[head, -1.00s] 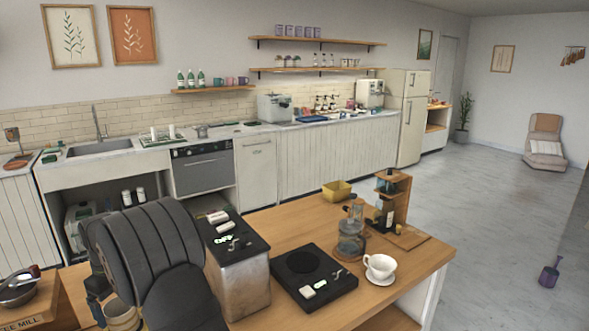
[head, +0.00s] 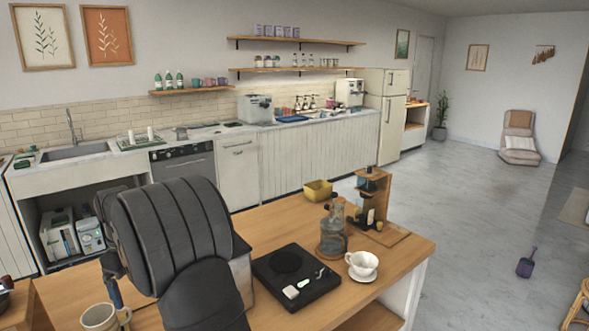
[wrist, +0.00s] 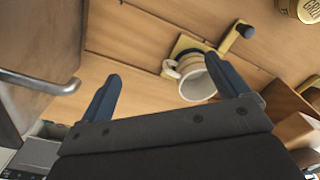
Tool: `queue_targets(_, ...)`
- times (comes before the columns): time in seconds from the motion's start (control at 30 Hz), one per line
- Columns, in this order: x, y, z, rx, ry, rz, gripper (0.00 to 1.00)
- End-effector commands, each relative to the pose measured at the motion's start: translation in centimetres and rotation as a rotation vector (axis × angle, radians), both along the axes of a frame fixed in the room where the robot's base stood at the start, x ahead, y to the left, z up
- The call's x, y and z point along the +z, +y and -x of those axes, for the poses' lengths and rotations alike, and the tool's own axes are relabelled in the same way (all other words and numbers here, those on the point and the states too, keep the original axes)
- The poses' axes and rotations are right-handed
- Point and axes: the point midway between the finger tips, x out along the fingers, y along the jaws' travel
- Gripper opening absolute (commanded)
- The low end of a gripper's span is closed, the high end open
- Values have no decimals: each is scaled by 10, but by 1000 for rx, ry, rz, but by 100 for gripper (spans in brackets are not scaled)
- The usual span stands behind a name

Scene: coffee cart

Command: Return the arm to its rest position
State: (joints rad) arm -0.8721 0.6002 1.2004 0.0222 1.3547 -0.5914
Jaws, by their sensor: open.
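The mug also shows in the head view (head: 98,318), left of my arm.
A metal box is largely hidden behind my arm. The wrist view shows a curved handle (wrist: 40,82) at left.

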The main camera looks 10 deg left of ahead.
Motion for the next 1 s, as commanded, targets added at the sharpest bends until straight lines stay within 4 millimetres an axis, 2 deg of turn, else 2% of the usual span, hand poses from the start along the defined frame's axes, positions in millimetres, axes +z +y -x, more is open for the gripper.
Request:
queue_targets(0.07, 9, -14, -7, -2, -1, -1, 92)
queue_targets(0.27, 22, -3, 7, -128, 0, -1, 92)
queue_targets(0.5, 47, 9, -19, -300, -1, -1, 92)
queue_targets(1.0, 92, 15, -80, -511, 0, 0, 92)
